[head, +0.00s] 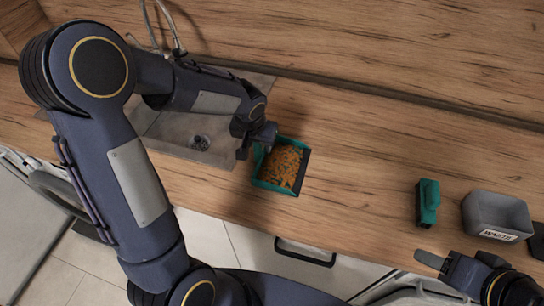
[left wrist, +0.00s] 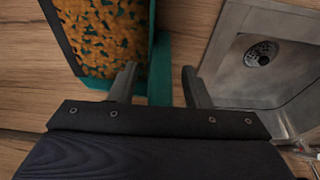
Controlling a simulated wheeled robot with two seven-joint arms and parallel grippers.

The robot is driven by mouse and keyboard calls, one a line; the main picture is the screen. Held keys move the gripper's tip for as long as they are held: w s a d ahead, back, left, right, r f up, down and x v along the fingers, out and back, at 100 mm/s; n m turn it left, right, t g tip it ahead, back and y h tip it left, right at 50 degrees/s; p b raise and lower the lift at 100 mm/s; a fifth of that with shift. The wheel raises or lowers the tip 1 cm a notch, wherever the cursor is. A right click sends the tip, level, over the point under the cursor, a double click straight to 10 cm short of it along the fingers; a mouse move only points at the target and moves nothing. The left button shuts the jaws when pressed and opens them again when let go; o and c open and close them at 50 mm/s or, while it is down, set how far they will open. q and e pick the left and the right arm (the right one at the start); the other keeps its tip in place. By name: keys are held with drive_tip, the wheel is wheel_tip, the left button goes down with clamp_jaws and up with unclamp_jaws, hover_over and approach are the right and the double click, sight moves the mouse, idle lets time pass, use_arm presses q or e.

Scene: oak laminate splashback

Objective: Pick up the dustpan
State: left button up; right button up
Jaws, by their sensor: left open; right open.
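The teal dustpan (head: 264,183) lies on the wooden counter just right of the sink, filled with orange bits. It also shows in the left wrist view (left wrist: 160,68), at the upper left. My left gripper (head: 257,140) is at the dustpan's far left corner. In the left wrist view its open fingers (left wrist: 158,85) stand apart, with a teal part of the dustpan showing between them. I cannot tell whether the fingers touch it. My right gripper (head: 440,262) is at the lower right, near the counter's front edge, away from the dustpan; its fingers are partly hidden.
A metal sink (head: 178,150) with a drain lies left of the dustpan, partly behind my left arm. A teal brush-like object (head: 428,202) and a grey bin labelled WASTE (head: 490,213) stand at the right. The counter between the dustpan and the teal object is clear.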

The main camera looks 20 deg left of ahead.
use_arm(q)
clamp_jaws()
drive_tip(key=shift+r, duration=0.1)
idle(0.3)
